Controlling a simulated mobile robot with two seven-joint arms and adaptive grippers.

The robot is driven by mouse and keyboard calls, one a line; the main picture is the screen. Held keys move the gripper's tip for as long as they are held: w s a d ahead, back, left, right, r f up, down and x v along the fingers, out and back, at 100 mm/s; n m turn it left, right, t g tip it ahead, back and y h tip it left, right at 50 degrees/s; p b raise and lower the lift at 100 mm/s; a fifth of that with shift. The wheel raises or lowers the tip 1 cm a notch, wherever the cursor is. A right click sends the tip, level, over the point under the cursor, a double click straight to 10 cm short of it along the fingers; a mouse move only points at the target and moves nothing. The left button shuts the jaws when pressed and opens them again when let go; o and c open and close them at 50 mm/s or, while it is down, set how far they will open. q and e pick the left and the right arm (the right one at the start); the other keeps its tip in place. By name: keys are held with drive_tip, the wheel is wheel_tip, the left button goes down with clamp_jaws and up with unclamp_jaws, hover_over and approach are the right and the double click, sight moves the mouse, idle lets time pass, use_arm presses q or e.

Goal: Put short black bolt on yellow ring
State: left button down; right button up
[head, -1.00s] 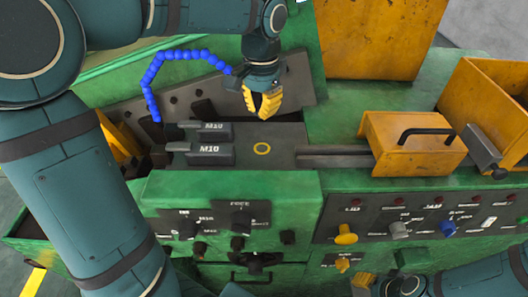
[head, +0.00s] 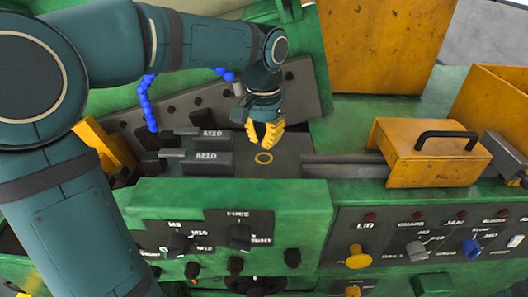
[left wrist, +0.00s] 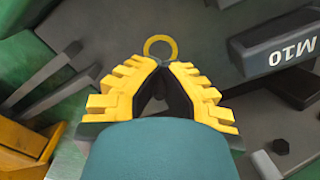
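The yellow ring (head: 264,157) is a thin flat circle marked on the dark grey plate (head: 288,143). My left gripper (head: 267,143) points down just above and behind the ring. My right gripper is out of view.
Two dark M10 blocks (head: 208,161) stand left of the ring. A rail (head: 340,166) leads right to a yellow box with a black handle (head: 428,155). A control panel with knobs (head: 415,248) is in front. The plate around the ring is clear.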

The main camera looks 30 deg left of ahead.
sight(264, 158)
use_arm(q)
drive_tip(key=shift+f+b, duration=0.3)
drive_tip(key=shift+f, duration=1.45)
drive_tip(key=shift+f, duration=0.15)
drive_tip(key=c, duration=1.1)
unclamp_jaws()
drive_tip(key=shift+c, duration=0.2)
drive_tip(key=shift+r, duration=0.3)
wheel_tip(264, 158, up, 12)
drive_tip(key=shift+f+p, duration=0.1)
drive_tip(key=shift+p, duration=1.15)
